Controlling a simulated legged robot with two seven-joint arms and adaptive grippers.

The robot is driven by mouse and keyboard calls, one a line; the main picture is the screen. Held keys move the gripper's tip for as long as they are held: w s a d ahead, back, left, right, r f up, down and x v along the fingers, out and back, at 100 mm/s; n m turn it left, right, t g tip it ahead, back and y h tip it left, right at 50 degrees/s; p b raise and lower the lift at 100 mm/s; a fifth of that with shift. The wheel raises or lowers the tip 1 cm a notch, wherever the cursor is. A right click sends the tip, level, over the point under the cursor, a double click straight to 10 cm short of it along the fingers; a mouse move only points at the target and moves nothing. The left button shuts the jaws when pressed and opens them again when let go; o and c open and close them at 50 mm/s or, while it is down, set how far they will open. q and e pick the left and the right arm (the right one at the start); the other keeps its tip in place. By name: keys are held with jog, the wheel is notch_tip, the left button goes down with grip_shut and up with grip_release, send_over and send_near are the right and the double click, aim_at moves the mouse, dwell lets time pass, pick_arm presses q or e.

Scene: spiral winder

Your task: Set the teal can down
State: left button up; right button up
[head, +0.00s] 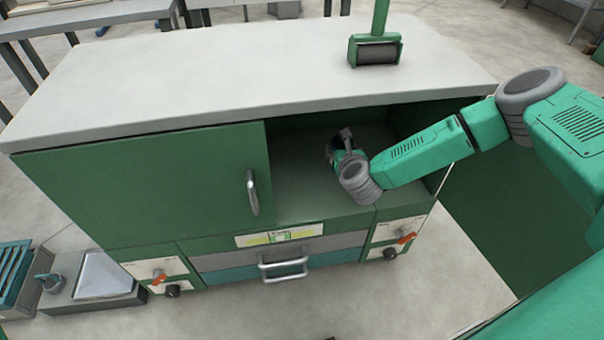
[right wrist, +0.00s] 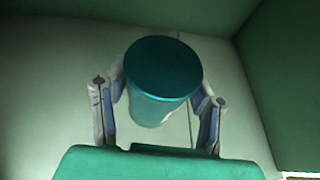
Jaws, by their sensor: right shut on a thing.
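The teal can (right wrist: 163,68) is between the fingers of my right gripper (right wrist: 162,98) in the right wrist view, with its round teal top toward the camera. The fingers are shut on its sides. In the head view my right gripper (head: 340,145) reaches into the open compartment (head: 300,190) of the green cabinet, and I cannot make out the can there. Whether the can's base touches the compartment floor cannot be told. My left gripper is not in view.
The cabinet's left door panel (head: 150,185) covers the left part. Green inner walls (right wrist: 280,60) stand close around the right gripper. A green-handled roller (head: 375,50) rests on the grey top (head: 230,70). A handled drawer (head: 283,262) lies below the opening.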

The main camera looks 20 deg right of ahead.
jog(key=f, duration=0.3)
jog(key=f+b, duration=0.1)
jog(key=shift+a+f, duration=0.25)
jog(key=shift+a, duration=0.1)
jog(key=f, duration=0.2)
jog(key=f+b, duration=0.1)
jog(key=shift+d+f, duration=0.25)
jog(key=shift+f, duration=0.1)
jog(key=shift+r, duration=0.15)
jog(key=shift+a, duration=0.1)
jog(key=o, duration=1.4)
